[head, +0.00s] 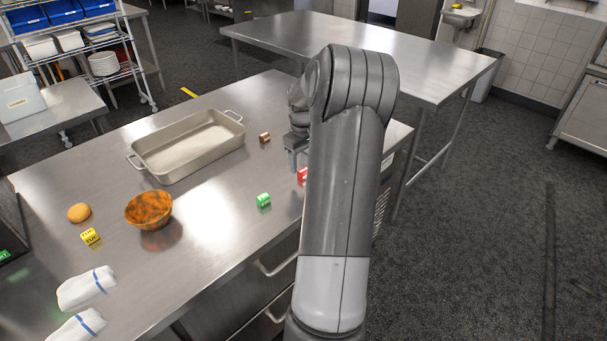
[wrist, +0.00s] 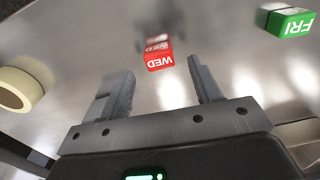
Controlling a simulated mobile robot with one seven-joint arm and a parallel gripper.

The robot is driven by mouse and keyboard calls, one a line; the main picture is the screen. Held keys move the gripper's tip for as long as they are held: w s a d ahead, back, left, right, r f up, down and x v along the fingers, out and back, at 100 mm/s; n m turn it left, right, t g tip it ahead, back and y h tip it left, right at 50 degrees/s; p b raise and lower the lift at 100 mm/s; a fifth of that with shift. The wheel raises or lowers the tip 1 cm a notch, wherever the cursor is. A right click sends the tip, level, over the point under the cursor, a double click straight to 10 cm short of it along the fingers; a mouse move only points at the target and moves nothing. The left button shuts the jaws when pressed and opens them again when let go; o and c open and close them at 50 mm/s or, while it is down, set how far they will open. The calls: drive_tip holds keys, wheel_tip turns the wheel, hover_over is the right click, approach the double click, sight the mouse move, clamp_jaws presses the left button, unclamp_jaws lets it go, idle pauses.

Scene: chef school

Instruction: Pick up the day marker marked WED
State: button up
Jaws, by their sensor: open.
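The red day marker marked WED (wrist: 160,62) lies on the steel table; its lettering looks upside down in the wrist view. In the head view a red marker (head: 302,175) shows at the edge of my arm, which hides part of it. My gripper (wrist: 161,75) is open and empty. In the wrist view the WED marker appears between the fingertips and a little beyond them, with no finger touching it. In the head view my gripper (head: 296,150) is just behind the red marker, partly hidden by my arm.
A green FRI marker (wrist: 292,23) and a cream roll (wrist: 18,90) lie to either side.

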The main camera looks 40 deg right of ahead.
sight(303, 170)
wheel_tip(303, 170, down, 3)
drive_tip(key=shift+s+f, duration=0.15)
drive_tip(key=shift+f, duration=0.05)
drive_tip(key=c, duration=1.1)
